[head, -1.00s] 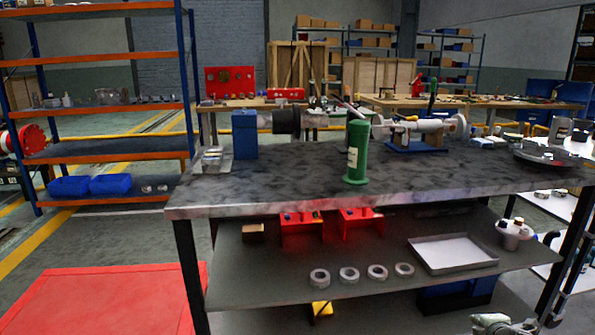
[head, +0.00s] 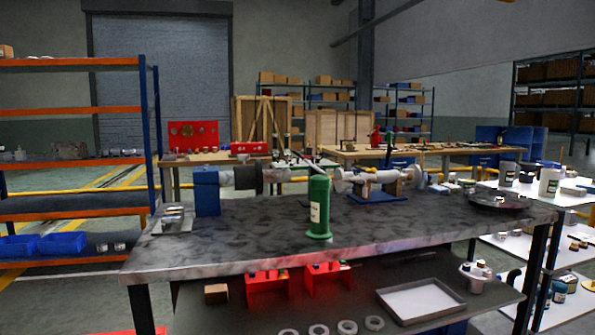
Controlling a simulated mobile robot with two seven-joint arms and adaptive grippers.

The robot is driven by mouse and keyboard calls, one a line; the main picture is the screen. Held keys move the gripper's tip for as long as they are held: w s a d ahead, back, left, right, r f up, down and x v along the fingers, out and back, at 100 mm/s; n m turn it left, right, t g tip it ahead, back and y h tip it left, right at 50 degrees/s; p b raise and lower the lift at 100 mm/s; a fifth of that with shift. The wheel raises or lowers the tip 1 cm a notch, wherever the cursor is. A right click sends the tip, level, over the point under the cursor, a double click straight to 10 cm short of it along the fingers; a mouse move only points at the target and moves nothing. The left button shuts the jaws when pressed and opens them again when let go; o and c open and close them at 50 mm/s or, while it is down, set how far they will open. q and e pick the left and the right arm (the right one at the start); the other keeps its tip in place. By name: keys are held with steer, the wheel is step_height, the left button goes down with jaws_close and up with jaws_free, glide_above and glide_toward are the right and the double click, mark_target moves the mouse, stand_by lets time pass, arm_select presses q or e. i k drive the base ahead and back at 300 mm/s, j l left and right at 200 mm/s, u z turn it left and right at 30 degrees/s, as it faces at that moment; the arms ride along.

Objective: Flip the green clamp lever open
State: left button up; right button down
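I cannot make out a green clamp lever for certain. A green cylinder (head: 318,207) with a pale label stands upright on the dark workbench (head: 250,240) in the head view. Behind it to the right, a grey pipe assembly (head: 375,177) rests on a blue stand (head: 377,195). To the left, a blue block (head: 207,193) stands beside a dark round coupling (head: 248,177) on a horizontal pipe. Any small lever on these parts is too small to tell. Neither of my grippers is in view.
A shallow metal tray (head: 420,302) and red holders (head: 266,287) are on the bench's lower shelf. A round dark dish (head: 499,201) sits at the bench's right end. An orange-and-blue rack (head: 80,155) stands at left. The bench's front top is mostly clear.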

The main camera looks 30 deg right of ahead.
mark_target(389, 133)
steer(key=i+l, duration=0.1)
steer(key=l, duration=0.35)
steer(key=i+l, duration=0.15)
steer(key=l, duration=0.3)
steer(key=i+l, duration=0.1)
steer(key=l, duration=0.35)
steer(key=i+l, duration=0.15)
steer(key=l, duration=0.25)
